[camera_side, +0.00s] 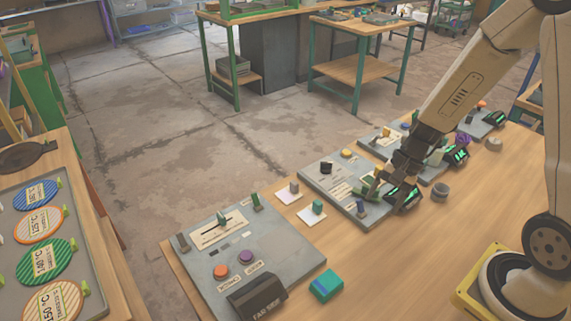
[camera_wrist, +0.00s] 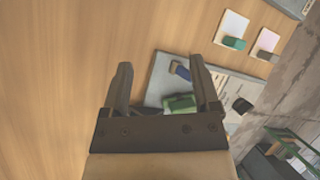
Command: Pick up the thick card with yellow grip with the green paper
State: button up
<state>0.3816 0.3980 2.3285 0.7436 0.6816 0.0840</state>
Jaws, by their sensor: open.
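I cannot make out a card with a yellow grip or a green paper for certain. Two pale flat cards lie on the bench: one with a grey-brown grip (camera_side: 294,187), one with a teal grip (camera_side: 317,207). In the wrist view they show at upper right, with the teal grip (camera_wrist: 234,43) and the brown grip (camera_wrist: 268,57). My gripper (camera_side: 385,190) is open, low over the middle grey panel (camera_side: 320,178), to the right of the cards.
A large grey panel (camera_side: 185,275) with knobs and levers stands at front left. A teal block (camera_side: 326,285) lies beside it. A tray with striped discs (camera_side: 46,262) is at far left. The right front wooden bench (camera_side: 400,270) is mostly clear.

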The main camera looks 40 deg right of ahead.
aim_at(381, 167)
jog(key=w+d+f+m+t+y, duration=0.1)
jog(key=d+m, duration=0.1)
jog(key=m, duration=0.1)
jog(key=w+d+f+m+t+y, duration=0.1)
jog(key=w+d+m+t, duration=0.1)
jog(key=m, duration=0.1)
jog(key=w+d+f+m+t+y, duration=0.1)
jog(key=w+d+m+t, duration=0.1)
jog(key=m, duration=0.1)
jog(key=shift+w+d+m, duration=0.1)
jog(key=shift+d+m, duration=0.15)
jog(key=shift+m, duration=0.05)
jog(key=d+f+m+t+h, duration=0.1)
jog(key=d+m+t, duration=0.1)
jog(key=d+m, duration=0.1)
jog(key=w+d+m+t+h, duration=0.1)
jog(key=d+m+t, duration=0.1)
jog(key=d, duration=0.3)
jog(key=w+d+f+m+t+h, duration=0.1)
jog(key=d+m+t, duration=0.2)
jog(key=d+m, duration=0.1)
jog(key=shift+w+f, duration=0.2)
jog(key=shift+f, duration=0.1)
jog(key=shift+x, duration=1.35)
jog(key=shift+x, duration=2.6)
jog(key=shift+d, duration=0.1)
grip_shut()
